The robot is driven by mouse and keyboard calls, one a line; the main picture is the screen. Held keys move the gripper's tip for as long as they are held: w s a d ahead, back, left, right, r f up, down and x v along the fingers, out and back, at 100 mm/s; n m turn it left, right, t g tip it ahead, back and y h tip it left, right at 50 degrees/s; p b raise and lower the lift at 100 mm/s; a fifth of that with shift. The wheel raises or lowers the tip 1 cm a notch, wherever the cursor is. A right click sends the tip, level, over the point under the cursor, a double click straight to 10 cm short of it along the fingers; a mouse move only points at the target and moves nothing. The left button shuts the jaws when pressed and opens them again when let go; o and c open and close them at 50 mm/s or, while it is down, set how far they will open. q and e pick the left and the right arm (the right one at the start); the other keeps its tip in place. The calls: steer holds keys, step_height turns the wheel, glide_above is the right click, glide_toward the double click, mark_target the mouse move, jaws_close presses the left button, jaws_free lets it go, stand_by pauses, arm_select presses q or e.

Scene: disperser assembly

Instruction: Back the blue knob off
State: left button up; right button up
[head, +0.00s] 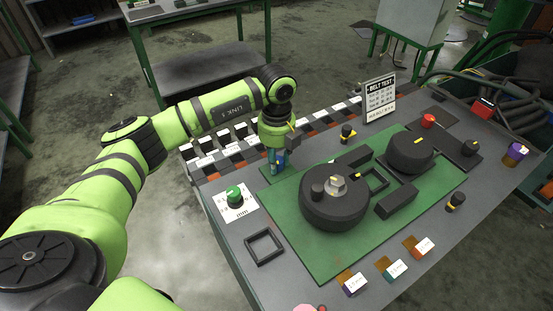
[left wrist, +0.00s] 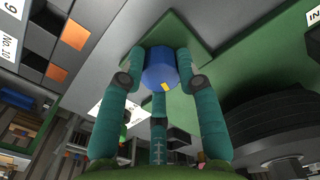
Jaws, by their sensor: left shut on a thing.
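The blue knob (left wrist: 159,68) has a yellow mark on its side and stands over a green base plate in the left wrist view. My left gripper (head: 276,168) points straight down at the back left corner of the green plate in the head view. Its teal fingers (left wrist: 160,85) are closed around the knob, touching its sides. In the head view the fingers mostly hide the knob. I cannot tell how far the knob is turned. My right gripper is not in view.
A big black pulley (head: 334,208) with a metal nut on top stands right of my left gripper. A green knob (head: 234,195) and a black square frame (head: 264,247) are nearby. A belt test sign (head: 380,97) stands behind. Several small labelled blocks lie along the front edge.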

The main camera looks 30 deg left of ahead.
arm_select(q)
steer(key=shift+w+a+r+n, duration=0.2)
steer(key=shift+w+r+n, duration=0.1)
steer(key=shift+n, duration=0.4)
steer(key=o, duration=1.1)
steer(key=shift+o, duration=0.2)
steer(key=shift+a+f, duration=0.1)
steer(key=shift+f, duration=0.1)
steer(key=shift+r, duration=0.3)
step_height(320, 180, up, 11)
steer(key=shift+r, duration=0.2)
